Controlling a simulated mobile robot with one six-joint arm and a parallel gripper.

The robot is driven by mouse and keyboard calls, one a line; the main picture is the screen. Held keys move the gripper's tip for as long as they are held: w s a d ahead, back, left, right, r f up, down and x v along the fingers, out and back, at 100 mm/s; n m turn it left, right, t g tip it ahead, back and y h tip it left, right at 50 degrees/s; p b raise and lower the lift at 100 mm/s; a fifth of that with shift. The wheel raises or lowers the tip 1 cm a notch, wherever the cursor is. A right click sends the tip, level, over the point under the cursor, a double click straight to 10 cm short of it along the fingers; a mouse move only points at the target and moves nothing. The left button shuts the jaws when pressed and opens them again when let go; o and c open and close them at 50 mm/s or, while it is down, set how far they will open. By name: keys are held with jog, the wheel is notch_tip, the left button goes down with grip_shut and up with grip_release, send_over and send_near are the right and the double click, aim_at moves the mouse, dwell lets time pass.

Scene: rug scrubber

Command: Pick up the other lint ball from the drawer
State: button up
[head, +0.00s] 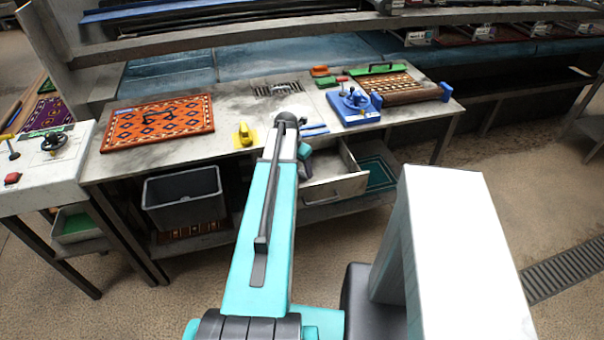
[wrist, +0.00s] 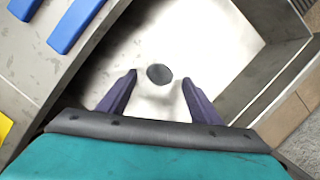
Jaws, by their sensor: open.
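A dark grey, roundish lint ball (wrist: 159,74) lies on the pale floor of the open drawer (wrist: 215,40) in the wrist view. My gripper (wrist: 158,80) is open above the drawer, its two purple fingers apart with the lint ball between and slightly beyond their tips in the picture. The fingers do not visibly touch it. In the head view the drawer (head: 338,188) is pulled out under the table, and my arm hides part of it. The lint ball cannot be made out there.
The table (head: 225,110) above the drawer holds an orange patterned rug (head: 158,122), a yellow tool (head: 244,134), blue bars (head: 314,130) and a blue device (head: 354,106). A grey bin (head: 183,198) stands below, left of my arm. The drawer's walls surround my gripper's working space.

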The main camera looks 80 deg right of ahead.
aim_at(302, 175)
jog(key=shift+p+x, duration=0.35)
jog(key=shift+x, duration=1)
jog(key=shift+a, duration=0.1)
jog(key=c, duration=1.1)
